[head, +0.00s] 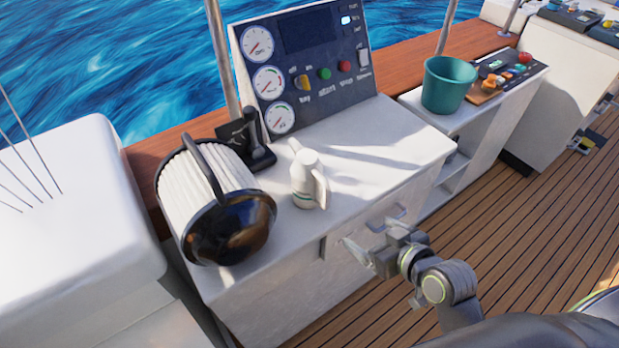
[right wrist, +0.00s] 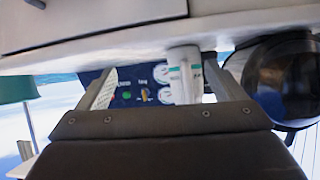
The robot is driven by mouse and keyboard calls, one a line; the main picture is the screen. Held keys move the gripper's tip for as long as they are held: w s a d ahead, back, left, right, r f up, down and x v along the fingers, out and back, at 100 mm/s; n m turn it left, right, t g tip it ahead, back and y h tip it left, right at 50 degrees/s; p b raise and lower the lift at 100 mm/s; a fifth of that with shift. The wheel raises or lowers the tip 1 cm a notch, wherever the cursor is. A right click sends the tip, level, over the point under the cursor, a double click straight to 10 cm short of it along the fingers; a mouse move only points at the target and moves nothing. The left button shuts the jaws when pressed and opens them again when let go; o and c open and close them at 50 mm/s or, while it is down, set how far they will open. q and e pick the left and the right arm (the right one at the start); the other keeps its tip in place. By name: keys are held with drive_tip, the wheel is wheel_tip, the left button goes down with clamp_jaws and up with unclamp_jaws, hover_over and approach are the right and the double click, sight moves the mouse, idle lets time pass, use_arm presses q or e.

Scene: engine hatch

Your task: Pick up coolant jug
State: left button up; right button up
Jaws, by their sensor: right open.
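The coolant jug (head: 307,182) is a small white jug with a handle and a green band near its base. It stands upright on the white console top, in front of the gauge panel. My right gripper (head: 362,255) is open and empty, in front of the console's front face, to the right of and nearer than the jug. In the right wrist view, which is upside down, the jug (right wrist: 184,72) shows beyond and between the fingers, closer to the right-hand one. My left gripper is not in view.
The gauge panel (head: 305,65) rises at the back. A teal bucket (head: 447,85) stands farther right.

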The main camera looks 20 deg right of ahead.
wheel_tip(320, 180, up, 7)
drive_tip(key=s+a+n+y, duration=0.1)
drive_tip(key=s+a, duration=0.1)
drive_tip(key=t, duration=0.1)
approach(317, 199)
drive_tip(key=w, duration=0.4)
drive_tip(key=shift+w+a+r, duration=0.1)
drive_tip(key=shift+a+r, duration=0.25)
drive_tip(key=shift+p+x, duration=0.45)
drive_tip(key=shift+x, duration=2.45)
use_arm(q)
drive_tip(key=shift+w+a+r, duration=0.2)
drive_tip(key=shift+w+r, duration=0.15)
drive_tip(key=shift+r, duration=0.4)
use_arm(e)
drive_tip(key=shift+a+r, duration=0.1)
drive_tip(key=shift+a, duration=0.1)
drive_tip(key=shift+c, duration=0.4)
drive_tip(key=shift+r, duration=0.1)
drive_tip(key=c, duration=1.4)
